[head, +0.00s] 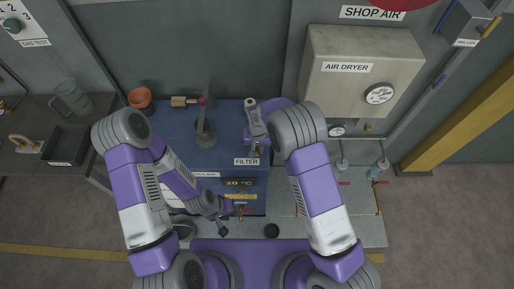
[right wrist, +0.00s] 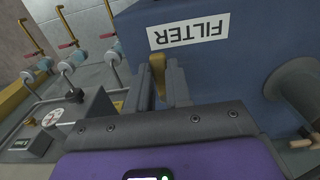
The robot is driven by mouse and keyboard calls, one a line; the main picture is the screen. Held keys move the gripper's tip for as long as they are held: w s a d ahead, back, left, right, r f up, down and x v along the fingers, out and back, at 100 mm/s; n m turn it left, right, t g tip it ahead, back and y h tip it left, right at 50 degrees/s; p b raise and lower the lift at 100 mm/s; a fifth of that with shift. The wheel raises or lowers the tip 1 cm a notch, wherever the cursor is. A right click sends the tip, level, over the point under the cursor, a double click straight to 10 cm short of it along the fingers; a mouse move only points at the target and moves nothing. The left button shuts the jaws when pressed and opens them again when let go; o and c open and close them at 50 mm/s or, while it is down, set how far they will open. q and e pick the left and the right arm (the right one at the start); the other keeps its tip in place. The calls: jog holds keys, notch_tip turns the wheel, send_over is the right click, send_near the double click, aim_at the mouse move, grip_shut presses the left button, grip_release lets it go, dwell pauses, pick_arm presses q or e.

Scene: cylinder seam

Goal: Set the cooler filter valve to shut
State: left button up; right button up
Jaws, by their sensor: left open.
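The blue cooler (head: 228,135) stands in the middle of the head view, with a FILTER label (head: 246,161) on it. The label also shows upside down in the right wrist view (right wrist: 188,33). The brass filter valve handle (right wrist: 157,75) stands out below the label. My right gripper (head: 257,147) is at the label, and its fingers (right wrist: 160,88) sit on both sides of the handle and look closed on it. The valve body is hidden behind the fingers. My left gripper (head: 224,222) is open and empty, low in front of the cooler.
The air dryer (head: 355,75) hangs to the right, above pipes with red-handled valves (head: 343,183). A bench with a dark tray (head: 65,144) stands at the left.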

grip_shut()
jog(key=shift+a, duration=0.1)
jog(key=m, duration=0.1)
jog(key=a+m, duration=0.1)
jog(key=m, duration=0.1)
jog(key=shift+w+b, duration=0.1)
jog(key=shift+b, duration=0.25)
jog(key=m, duration=0.1)
jog(key=a+m, duration=0.1)
jog(key=m, duration=0.2)
jog(key=shift+w+a+m, duration=0.25)
jog(key=shift+w+m, duration=0.1)
jog(key=shift+m, duration=0.05)
jog(key=m, duration=0.2)
jog(key=w+m, duration=0.1)
jog(key=a+m, duration=0.1)
jog(key=m, duration=0.1)
jog(key=shift+w+m, duration=0.3)
jog(key=shift+w+a+m+b, duration=0.15)
jog(key=shift+w+m, duration=0.25)
jog(key=shift+m, duration=0.7)
jog(key=shift+w+a+m+b, duration=0.15)
jog(key=shift+w+m, duration=0.2)
jog(key=shift+m, duration=0.75)
jog(key=shift+d, duration=0.1)
